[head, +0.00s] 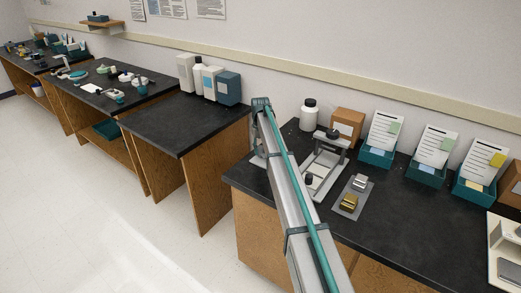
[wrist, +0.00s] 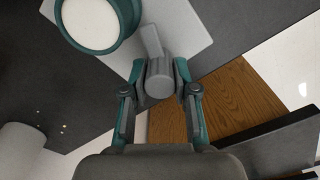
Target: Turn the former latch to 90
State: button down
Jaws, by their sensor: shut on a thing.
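A grey round knob with a short flat lever, which looks like the former latch (wrist: 160,78), sits between the fingers of my gripper (wrist: 160,88) in the wrist view. My gripper is shut on it. The lever points up and slightly left in that view. Beside it, up and left, is a teal round body with a white top (wrist: 95,22) on a light grey plate (wrist: 188,28). In the head view my arm runs up the middle and hides the latch and most of my gripper.
A grey framed device (head: 328,158) stands right of my arm on the dark bench. A grey mat (head: 360,184) with gold and silver blocks lies beside it. A white bottle (head: 308,115), a cardboard box (head: 346,122) and teal card trays (head: 377,156) stand behind.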

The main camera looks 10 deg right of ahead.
aim_at(260, 147)
jog(key=n, duration=0.4)
jog(key=shift+n, duration=0.4)
jog(key=shift+a, duration=0.1)
jog(key=c, duration=0.9)
grip_release()
notch_tip(260, 147, up, 12)
